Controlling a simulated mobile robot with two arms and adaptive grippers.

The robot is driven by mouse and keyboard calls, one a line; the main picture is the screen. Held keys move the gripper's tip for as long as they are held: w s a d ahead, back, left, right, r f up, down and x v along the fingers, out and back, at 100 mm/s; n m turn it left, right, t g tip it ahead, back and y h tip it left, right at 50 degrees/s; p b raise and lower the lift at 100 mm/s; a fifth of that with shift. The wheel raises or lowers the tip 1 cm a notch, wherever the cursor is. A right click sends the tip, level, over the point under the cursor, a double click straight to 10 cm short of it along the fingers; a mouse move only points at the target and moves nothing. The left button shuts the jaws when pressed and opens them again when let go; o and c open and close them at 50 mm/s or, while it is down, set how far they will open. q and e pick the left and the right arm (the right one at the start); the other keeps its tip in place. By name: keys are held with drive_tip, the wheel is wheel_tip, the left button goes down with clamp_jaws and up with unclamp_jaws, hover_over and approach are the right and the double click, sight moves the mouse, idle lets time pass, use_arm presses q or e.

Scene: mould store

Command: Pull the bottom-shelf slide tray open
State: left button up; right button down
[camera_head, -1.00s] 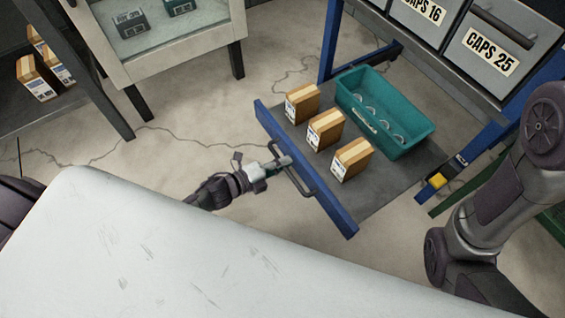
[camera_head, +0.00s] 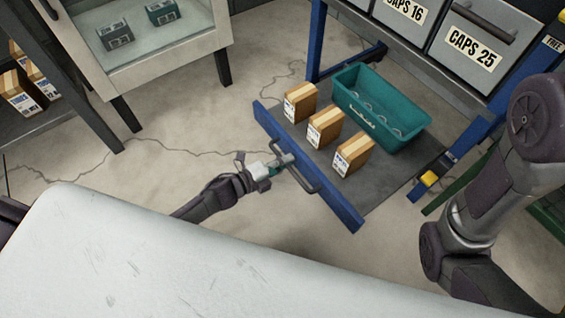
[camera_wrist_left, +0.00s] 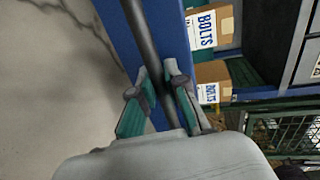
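The bottom-shelf slide tray (camera_head: 399,182) sticks out of the rack, partly open, with a blue front (camera_head: 338,207) and a dark bar handle (camera_head: 309,182). In the left wrist view, the fingers of my left gripper (camera_wrist_left: 163,85) close on the bar (camera_wrist_left: 141,33) from both sides. On the tray stand several cartons (camera_head: 325,128), marked BOLTS in the wrist view (camera_wrist_left: 209,27), and a teal bin (camera_head: 386,125) with clear round things inside. My right arm shows at the right, its gripper out of frame.
Grey drawers marked CAPS 16 and CAPS 25 (camera_head: 475,47) sit above the tray. A blue post (camera_head: 317,40) and a yellow latch (camera_head: 429,178) flank it. A glass-fronted cabinet (camera_head: 160,62) stands at upper left. The cracked floor (camera_head: 190,125) before the tray is clear.

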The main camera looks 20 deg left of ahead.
use_arm(q)
drive_tip(key=o, duration=0.4)
drive_tip(key=v, duration=1.2)
drive_tip(key=shift+f, duration=0.1)
